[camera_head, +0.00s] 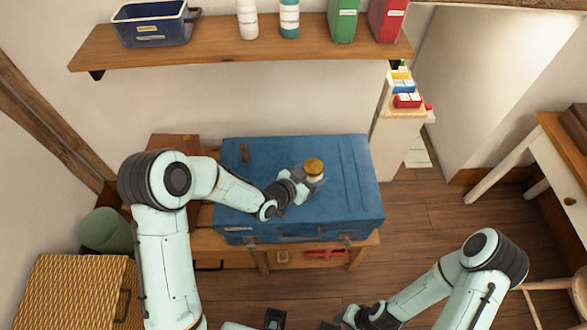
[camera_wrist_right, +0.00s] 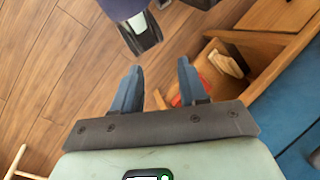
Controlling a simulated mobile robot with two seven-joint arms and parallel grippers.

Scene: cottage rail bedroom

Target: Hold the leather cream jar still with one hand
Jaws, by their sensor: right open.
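The leather cream jar (camera_head: 314,168), pale with a gold-brown lid, stands upright on top of the blue suitcase (camera_head: 345,200). My left gripper (camera_head: 305,182) is right at the jar, reaching in from the left at its lower side. Its fingers are small and partly hidden, so I cannot tell whether they are closed on the jar. My right gripper (camera_wrist_right: 158,76) is open and empty in the right wrist view, over the wooden floor. It is low at the bottom edge of the head view, well away from the jar.
The suitcase rests on a wooden bench (camera_head: 262,258) with a red item (camera_head: 325,253) beneath. A wall shelf (camera_head: 225,52) with a blue bin, bottles and binders hangs above. A wicker chest (camera_head: 75,290) is at left.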

